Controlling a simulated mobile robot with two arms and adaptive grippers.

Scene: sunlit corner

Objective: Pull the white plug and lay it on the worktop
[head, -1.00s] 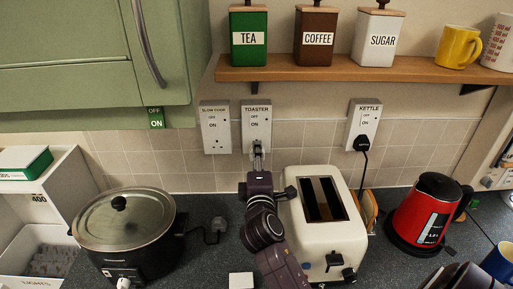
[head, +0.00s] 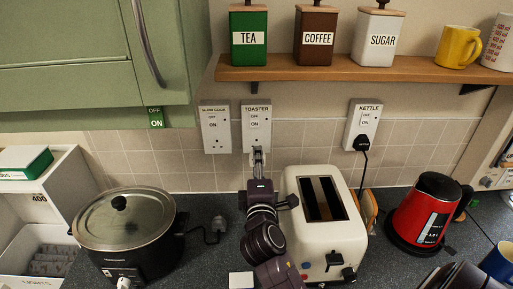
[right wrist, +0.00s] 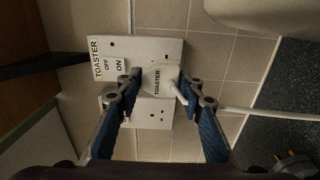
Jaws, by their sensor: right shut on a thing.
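The white plug (right wrist: 156,80), labelled TOASTER, is between the fingers of my right gripper (right wrist: 159,87), which is shut on it. A white cord leads from it to the right in the right wrist view. In the head view my right gripper (head: 257,157) is just below and in front of the toaster socket plate (head: 257,116). A socket hole shows above the fingers, and the plug appears apart from the plate; the wrist view does not settle the gap. The dark speckled worktop (head: 205,264) lies below. My left gripper is not in view.
The cream toaster (head: 345,235) stands right of my arm, the slow cooker (head: 125,235) left. A black plug (head: 217,226) lies between the cooker and my arm. A small white object (head: 241,280) is at the front. A red kettle (head: 425,215) stands right. Some worktop left of my arm is clear.

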